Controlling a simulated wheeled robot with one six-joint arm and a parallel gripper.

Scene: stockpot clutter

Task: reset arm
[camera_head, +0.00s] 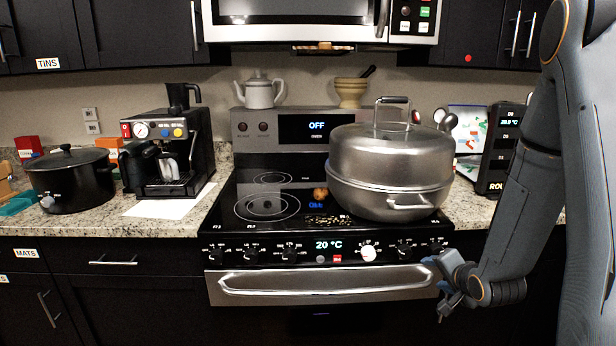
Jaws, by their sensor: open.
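My arm (532,180) comes down along the right side of the camera view and bends at an elbow-like joint. My gripper (443,309) hangs low, in front of the right end of the oven handle, below the stove's control panel. It looks small and is seen at an angle. The jaws are open, and nothing shows between them. The large steel stockpot (392,197) with its domed lid (385,152) stands on the right side of the black stovetop, above and behind the gripper, apart from it.
The stovetop (262,207) has a small brown item (320,193) and scattered bits (328,220) beside the pot. A coffee machine (170,150) and black pot (70,180) stand on the left counter. A dark panel device (500,150) stands at the right. The oven handle (325,287) juts out.

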